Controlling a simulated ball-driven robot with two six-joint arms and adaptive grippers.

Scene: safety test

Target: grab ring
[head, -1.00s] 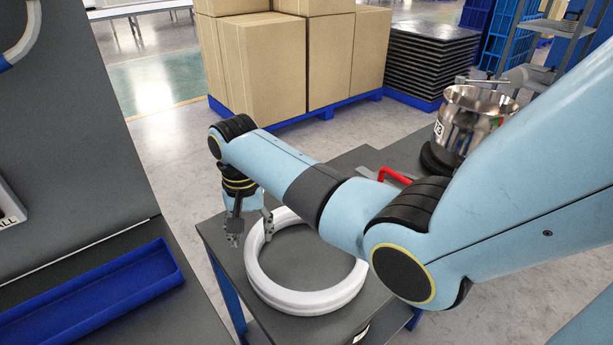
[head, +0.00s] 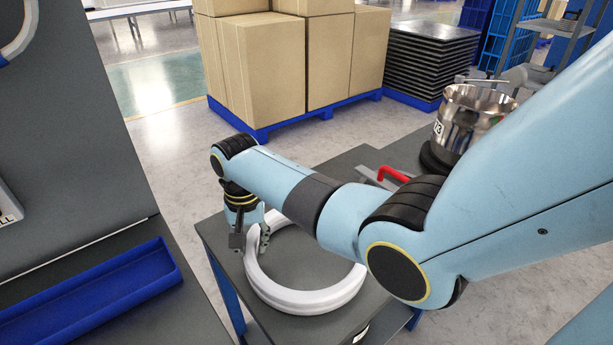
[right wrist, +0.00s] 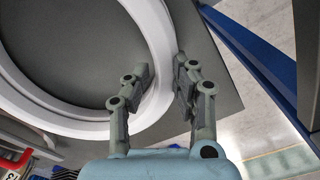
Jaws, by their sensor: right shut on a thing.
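A large white ring (head: 318,301) lies flat on a dark grey table (head: 300,258) in the head view. My right gripper (head: 252,243) points down at the ring's left side, its fingers shut on the rim. In the right wrist view the fingers of this gripper (right wrist: 161,88) stand on either side of the white ring (right wrist: 153,30), one inside it and one outside. My right arm hides part of the ring's far side in the head view. My left gripper is not in view.
A steel pot (head: 470,118) and a red handle (head: 393,175) are at the back right. Cardboard boxes (head: 262,70) stand on a blue pallet behind. A blue tray (head: 95,297) lies on a grey surface at the left. A floor gap separates that surface from the table.

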